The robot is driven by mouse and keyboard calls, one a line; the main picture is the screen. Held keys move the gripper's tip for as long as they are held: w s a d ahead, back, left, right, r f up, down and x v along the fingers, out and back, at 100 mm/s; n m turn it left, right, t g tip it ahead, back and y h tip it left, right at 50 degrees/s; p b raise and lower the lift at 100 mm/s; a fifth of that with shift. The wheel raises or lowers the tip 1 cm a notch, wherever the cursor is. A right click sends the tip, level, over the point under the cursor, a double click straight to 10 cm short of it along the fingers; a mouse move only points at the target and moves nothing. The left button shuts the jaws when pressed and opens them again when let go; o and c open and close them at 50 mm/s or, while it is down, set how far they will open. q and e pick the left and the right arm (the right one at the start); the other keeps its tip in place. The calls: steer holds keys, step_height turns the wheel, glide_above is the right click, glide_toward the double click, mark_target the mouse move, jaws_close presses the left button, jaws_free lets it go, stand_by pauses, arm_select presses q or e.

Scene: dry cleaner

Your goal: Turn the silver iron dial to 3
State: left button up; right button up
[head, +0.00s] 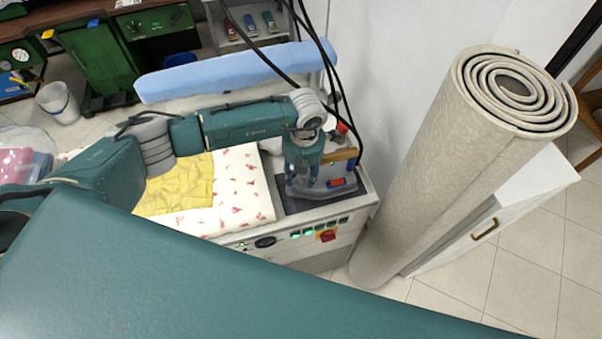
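The silver iron (349,187) stands on a dark pad at the right end of the ironing station, with a brown handle (340,155) and a small red and blue part on its side. My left gripper (302,178) points down over the iron's left part. Its two fingertips show slightly apart, close to the iron's body. I cannot tell whether they touch it or hold anything between them. The dial is not clearly visible, and its setting cannot be read. My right gripper is not in view.
Patterned cloth (238,190) and a folded yellow cloth (178,187) lie left of the iron. The front panel has green switches and a red knob (327,236). Black cables hang behind the iron. A tall rolled carpet (440,160) stands close on the right.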

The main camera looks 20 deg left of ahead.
mark_target(303, 178)
arm_select(q)
jaws_close()
steer(key=shift+f+m+b, duration=0.15)
steer(key=shift+m+b, duration=0.25)
steer(key=shift+b, duration=0.4)
steer(key=shift+m, duration=0.3)
steer(key=shift+r, duration=0.25)
steer(key=shift+o, duration=1.3)
jaws_free()
step_height(303, 178, up, 12)
steer(key=shift+s+d, duration=0.15)
steer(key=shift+d, duration=0.1)
